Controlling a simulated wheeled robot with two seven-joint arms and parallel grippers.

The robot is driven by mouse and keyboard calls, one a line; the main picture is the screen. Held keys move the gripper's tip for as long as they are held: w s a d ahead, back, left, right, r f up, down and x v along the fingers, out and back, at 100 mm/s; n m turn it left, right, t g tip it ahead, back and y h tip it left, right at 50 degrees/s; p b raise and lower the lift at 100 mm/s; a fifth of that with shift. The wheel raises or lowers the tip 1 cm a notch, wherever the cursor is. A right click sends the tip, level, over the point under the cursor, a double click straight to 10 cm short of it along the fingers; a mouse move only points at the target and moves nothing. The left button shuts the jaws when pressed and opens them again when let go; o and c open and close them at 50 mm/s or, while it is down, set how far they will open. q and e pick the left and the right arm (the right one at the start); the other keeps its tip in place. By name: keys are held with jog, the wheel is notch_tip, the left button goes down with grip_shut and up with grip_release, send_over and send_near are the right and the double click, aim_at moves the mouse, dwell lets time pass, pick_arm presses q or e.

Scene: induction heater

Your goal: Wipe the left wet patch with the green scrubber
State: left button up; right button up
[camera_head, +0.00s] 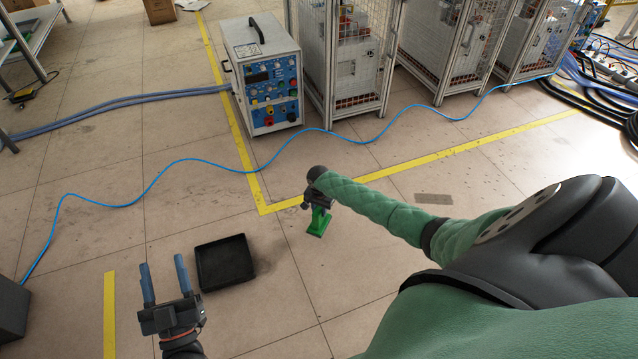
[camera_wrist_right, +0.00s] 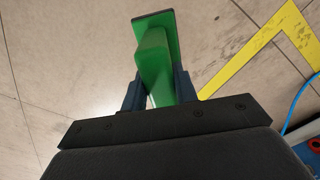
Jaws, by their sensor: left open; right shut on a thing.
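The green scrubber (camera_head: 319,222) is in my right gripper (camera_head: 317,203), near the corner of the yellow floor line. In the right wrist view the scrubber (camera_wrist_right: 153,62) sits between the two dark fingers of my right gripper (camera_wrist_right: 157,88), its flat dark-edged pad facing away. I cannot tell whether the pad touches the floor. My left gripper (camera_head: 165,263) is open and empty at lower left, its blue fingers pointing up in the picture. A faint dark smudge (camera_head: 263,256) shows on the floor beside the black tray; I cannot tell whether it is a wet patch.
The shallow black tray (camera_head: 224,263) lies empty between my grippers. A blue cable (camera_head: 190,160) snakes across the floor. The heater unit (camera_head: 262,75) and mesh cages (camera_head: 345,60) stand at the back. A small grey rectangle (camera_head: 433,198) lies right of my right gripper.

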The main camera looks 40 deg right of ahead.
jog(key=shift+r, duration=0.15)
pick_arm(q)
jog(key=f+g, duration=0.1)
jog(key=f, duration=0.1)
jog(key=f+g, duration=0.1)
jog(key=f, duration=0.2)
jog(key=shift+w+d+f, duration=0.15)
jog(key=shift+w+f, duration=0.05)
jog(key=shift+f, duration=0.15)
pick_arm(e)
jog(key=shift+r, duration=0.1)
pick_arm(q)
jog(key=shift+r, duration=0.1)
